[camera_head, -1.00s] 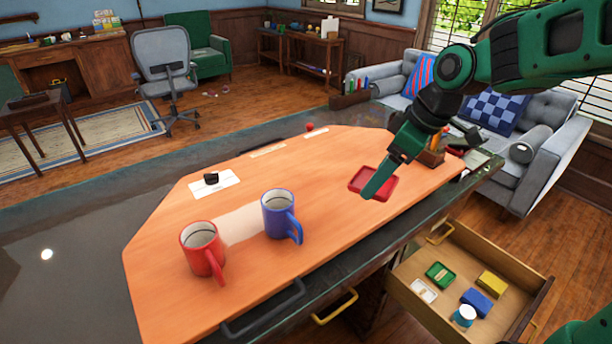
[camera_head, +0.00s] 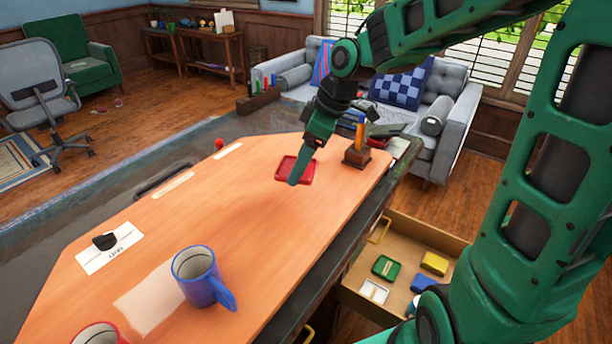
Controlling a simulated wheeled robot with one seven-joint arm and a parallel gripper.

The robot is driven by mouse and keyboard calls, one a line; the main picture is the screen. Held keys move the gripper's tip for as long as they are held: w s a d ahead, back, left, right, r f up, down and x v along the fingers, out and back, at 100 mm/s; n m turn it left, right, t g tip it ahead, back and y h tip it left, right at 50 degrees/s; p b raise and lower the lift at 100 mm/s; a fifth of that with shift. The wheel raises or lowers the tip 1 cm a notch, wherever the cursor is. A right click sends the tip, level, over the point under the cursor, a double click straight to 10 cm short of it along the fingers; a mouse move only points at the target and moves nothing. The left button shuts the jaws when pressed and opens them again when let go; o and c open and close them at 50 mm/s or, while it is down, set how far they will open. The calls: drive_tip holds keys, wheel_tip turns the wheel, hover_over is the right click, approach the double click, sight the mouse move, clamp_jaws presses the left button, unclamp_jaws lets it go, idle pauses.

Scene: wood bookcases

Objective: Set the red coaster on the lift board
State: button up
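The red coaster (camera_head: 308,172) is a small square with a raised rim. It appears at the far right part of the large orange board (camera_head: 230,215), which has a dark handle at its far edge and seems to be the lift board. Whether the coaster rests flat on it or is slightly above, I cannot tell. My gripper (camera_head: 294,181) points down at the coaster, its tip overlapping the coaster's near left part. The fingers are seen side-on as one shape, so their opening and any hold on the coaster are hidden.
A blue mug (camera_head: 196,276) and a partly cut-off red mug (camera_head: 98,334) stand on the board. A wooden pen block (camera_head: 357,157) is right of the coaster. An open drawer (camera_head: 440,238) with several small items juts out below. A card (camera_head: 109,248) lies at left.

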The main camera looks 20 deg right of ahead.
hover_over(315, 184)
wheel_tip(315, 184, down, 4)
drive_tip(key=shift+f, duration=2)
drive_tip(key=o, duration=1.1)
drive_tip(key=shift+f, duration=0.1)
drive_tip(key=v, duration=1.2)
drive_tip(key=s+d+f+m+h, duration=0.1)
drive_tip(key=s+d+m, duration=0.3)
drive_tip(key=s, duration=0.5)
drive_tip(key=s+d+f+m+g+h, duration=0.1)
drive_tip(key=s+d+m, duration=0.3)
drive_tip(key=s+m, duration=0.4)
drive_tip(key=s+d+f+m+g+h, duration=0.1)
drive_tip(key=s+d+m, duration=0.3)
drive_tip(key=s, duration=0.8)
drive_tip(key=shift+d+f+m+h, duration=0.3)
drive_tip(key=shift+f+m, duration=0.35)
drive_tip(key=shift+m, duration=0.45)
